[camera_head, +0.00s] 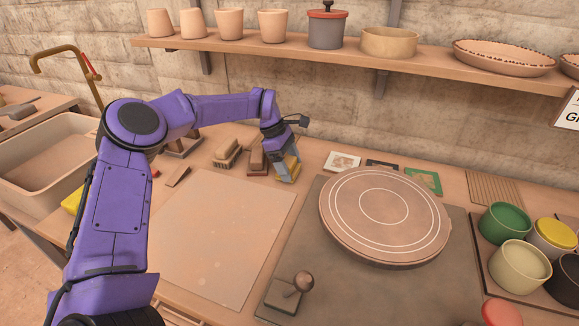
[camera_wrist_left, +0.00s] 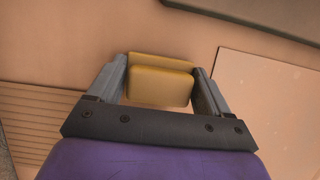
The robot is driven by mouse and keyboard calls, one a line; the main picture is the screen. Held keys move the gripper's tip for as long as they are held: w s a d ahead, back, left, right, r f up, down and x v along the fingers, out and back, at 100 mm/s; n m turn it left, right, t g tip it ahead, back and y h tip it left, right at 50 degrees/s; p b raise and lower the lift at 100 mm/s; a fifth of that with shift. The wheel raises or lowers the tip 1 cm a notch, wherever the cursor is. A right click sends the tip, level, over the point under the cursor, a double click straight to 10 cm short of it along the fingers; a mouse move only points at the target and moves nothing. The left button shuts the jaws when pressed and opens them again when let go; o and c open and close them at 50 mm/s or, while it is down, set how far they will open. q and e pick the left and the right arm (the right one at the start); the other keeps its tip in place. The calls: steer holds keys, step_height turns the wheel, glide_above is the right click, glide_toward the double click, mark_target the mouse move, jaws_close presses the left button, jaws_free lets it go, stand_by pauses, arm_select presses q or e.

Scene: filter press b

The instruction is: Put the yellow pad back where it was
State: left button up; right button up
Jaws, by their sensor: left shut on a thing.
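The yellow pad (camera_head: 291,163) is in my left gripper (camera_head: 286,176) at the back of the table, between the brushes and the round board. In the left wrist view the yellow pad (camera_wrist_left: 160,84) sits between the two fingers of my left gripper (camera_wrist_left: 162,88), with the bare table surface behind it. I cannot tell whether the pad touches the table. My right gripper is not in view.
Brushes (camera_head: 227,153) and a dark red block (camera_head: 257,160) stand just left of the gripper. A pale square sheet (camera_head: 220,235) lies in front. A round board (camera_head: 385,215) sits on a dark mat (camera_head: 345,290) to the right. Small picture tiles (camera_head: 342,162) lie behind the board.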

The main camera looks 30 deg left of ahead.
arm_select(q)
steer(key=shift+f, duration=0.2)
steer(key=o, duration=0.8)
steer(key=shift+o, duration=0.2)
steer(key=v, duration=0.8)
steer(key=shift+d+b, duration=0.1)
steer(key=shift+b, duration=0.2)
